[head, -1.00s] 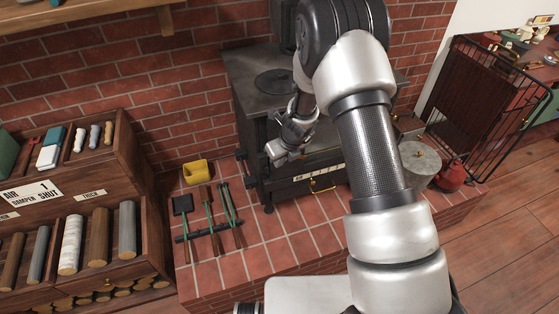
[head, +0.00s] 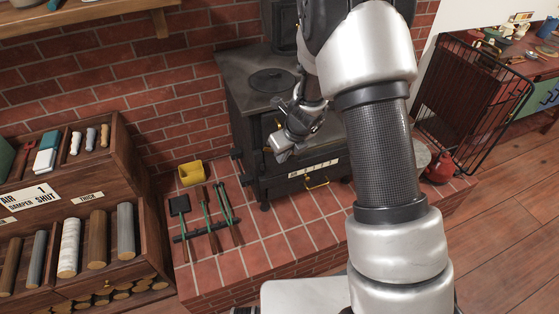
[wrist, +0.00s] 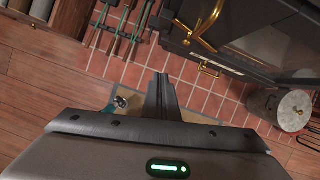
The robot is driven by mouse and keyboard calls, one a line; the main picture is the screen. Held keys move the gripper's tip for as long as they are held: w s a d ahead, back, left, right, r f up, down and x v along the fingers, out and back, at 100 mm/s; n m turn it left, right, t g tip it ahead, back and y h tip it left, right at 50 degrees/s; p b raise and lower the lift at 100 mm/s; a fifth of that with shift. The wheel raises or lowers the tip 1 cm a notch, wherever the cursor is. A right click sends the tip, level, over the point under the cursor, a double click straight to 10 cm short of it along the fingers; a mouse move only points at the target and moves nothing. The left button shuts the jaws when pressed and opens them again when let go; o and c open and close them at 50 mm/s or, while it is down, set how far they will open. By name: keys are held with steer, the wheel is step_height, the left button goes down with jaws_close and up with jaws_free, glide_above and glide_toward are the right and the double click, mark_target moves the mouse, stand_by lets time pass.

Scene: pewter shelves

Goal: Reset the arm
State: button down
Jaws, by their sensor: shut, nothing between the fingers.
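My gripper (head: 280,147) hangs in front of the black stove (head: 248,110) in the head view, above the brick hearth and apart from it. In the wrist view its fingers (wrist: 159,90) are together, with nothing between them. My silver and black arm rises through the right middle of the head view and bends over toward the stove.
Fire tools (head: 207,220) lie on the brick hearth (head: 262,243) beside a yellow container (head: 191,173). A wooden rack (head: 135,200) holds logs at left. A red kettle (head: 440,168) and black wire screen (head: 470,110) stand at right. Wooden floor is open at lower right.

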steer(key=shift+v, duration=1.1)
steer(key=s+r+n+y, duration=0.1)
steer(key=s+r+n, duration=0.6)
steer(key=r, duration=0.4)
steer(key=s+r+n, duration=0.4)
steer(key=r+n, duration=0.4)
steer(key=r, duration=0.2)
steer(key=s+d+r+n+t+h, duration=0.1)
steer(key=s+d+r+n, duration=0.2)
steer(key=s+n, duration=0.4)
steer(key=s+d+r+n+h, duration=0.2)
steer(key=s+d+r+n, duration=0.2)
steer(key=s, duration=0.6)
steer(key=d+n, duration=0.2)
steer(key=n, duration=0.1)
steer(key=shift+n+t, duration=0.4)
steer(key=shift+r, duration=0.15)
